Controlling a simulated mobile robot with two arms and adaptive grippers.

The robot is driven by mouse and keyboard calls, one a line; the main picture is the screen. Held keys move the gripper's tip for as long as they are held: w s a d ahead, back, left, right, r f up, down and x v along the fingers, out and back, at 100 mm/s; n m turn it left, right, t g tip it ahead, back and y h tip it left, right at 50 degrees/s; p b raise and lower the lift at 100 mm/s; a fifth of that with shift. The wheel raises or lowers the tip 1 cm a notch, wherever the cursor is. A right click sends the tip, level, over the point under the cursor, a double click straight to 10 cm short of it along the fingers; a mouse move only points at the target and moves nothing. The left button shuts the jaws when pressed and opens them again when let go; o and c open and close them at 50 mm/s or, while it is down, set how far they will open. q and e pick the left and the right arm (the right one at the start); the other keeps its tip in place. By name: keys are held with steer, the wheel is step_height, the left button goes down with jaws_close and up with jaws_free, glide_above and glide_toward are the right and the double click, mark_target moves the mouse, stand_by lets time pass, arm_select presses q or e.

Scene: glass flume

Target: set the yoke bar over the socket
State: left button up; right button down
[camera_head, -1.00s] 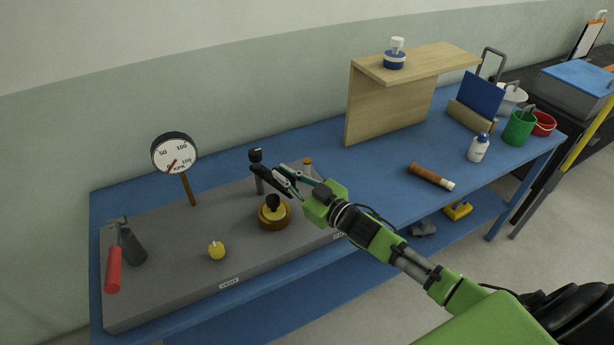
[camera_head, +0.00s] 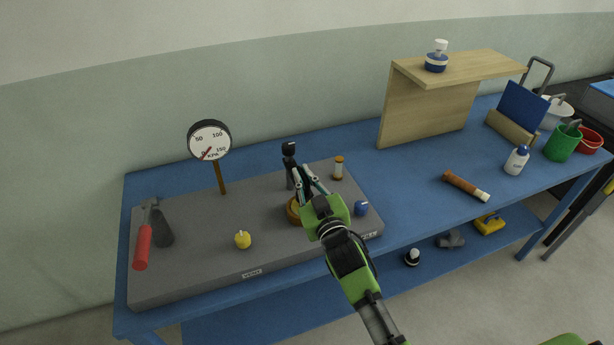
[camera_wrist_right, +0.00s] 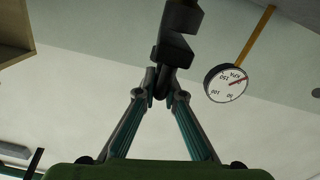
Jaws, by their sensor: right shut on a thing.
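My right gripper (camera_head: 302,172) is shut on a dark bar, which I take to be the yoke bar. The wrist view shows the bar (camera_wrist_right: 176,48) as a black notched piece between the fingertips. In the head view its black upper end (camera_head: 290,148) is hard to tell apart from the grey post behind it. The gripper is over the back middle of the grey slab (camera_head: 200,270). A round brown base (camera_head: 293,211), possibly the socket, is mostly hidden behind the gripper. I cannot tell whether the bar touches anything. My left gripper is not in view.
A gauge (camera_head: 209,140) stands at the slab's back left, near a red-handled tool (camera_head: 143,247). A yellow knob (camera_head: 243,240), a blue knob (camera_head: 361,208) and an amber vial (camera_head: 338,168) are around the gripper. A wooden shelf (camera_head: 425,110) stands farther right on the blue table (camera_head: 410,190).

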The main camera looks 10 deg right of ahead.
steer(key=shift+a+f, duration=0.1)
steer(key=shift+a, duration=0.1)
steer(key=c, duration=2.1)
jaws_free()
steer(key=shift+c, duration=0.2)
steer(key=s+d, duration=0.1)
steer(key=s, duration=1.1)
